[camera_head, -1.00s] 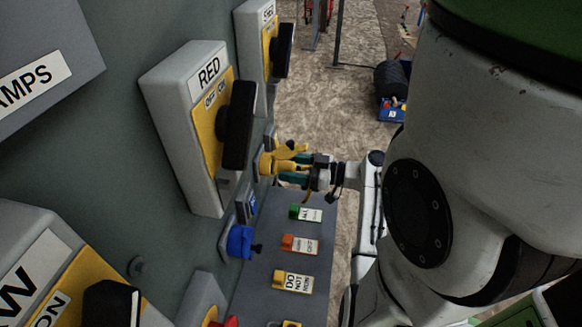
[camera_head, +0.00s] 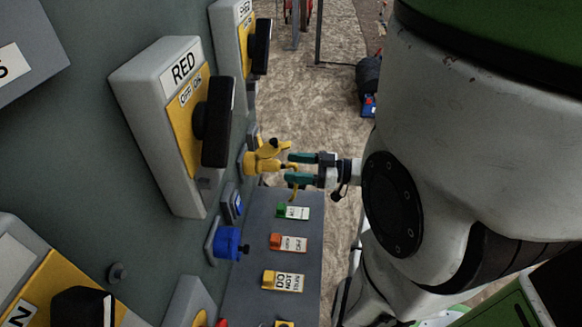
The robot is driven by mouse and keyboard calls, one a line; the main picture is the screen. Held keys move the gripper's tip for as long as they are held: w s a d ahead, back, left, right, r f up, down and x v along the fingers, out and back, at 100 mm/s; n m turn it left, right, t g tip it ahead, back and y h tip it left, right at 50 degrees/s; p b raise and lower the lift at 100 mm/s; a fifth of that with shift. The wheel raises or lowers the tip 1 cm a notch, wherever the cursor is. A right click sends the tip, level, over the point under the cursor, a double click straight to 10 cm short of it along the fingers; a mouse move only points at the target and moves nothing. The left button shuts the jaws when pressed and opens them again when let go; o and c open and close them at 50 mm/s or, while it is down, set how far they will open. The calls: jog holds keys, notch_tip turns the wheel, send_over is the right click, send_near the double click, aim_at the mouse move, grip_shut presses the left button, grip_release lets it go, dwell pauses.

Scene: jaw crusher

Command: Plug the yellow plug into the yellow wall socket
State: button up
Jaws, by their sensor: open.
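The yellow plug (camera_head: 264,161) sits at the yellow wall socket (camera_head: 241,160) on the grey panel, with its body sticking out to the right. The plug hides most of the socket, and I cannot tell how deep it sits. My gripper (camera_head: 291,168), with teal fingertips, is open and empty just right of the plug. A small gap shows between its fingertips and the main body of the plug. A yellow cable curves down from the plug close to the lower finger.
A blue plug (camera_head: 228,243) sits on the panel nearer to me. A grey shelf (camera_head: 254,270) below carries green, orange and yellow labelled tags. The RED switch box (camera_head: 172,130) with its black handle juts out at left. Open floor lies beyond.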

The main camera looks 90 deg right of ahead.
jog(key=shift+s+a, duration=0.2)
jog(key=shift+s, duration=1.4)
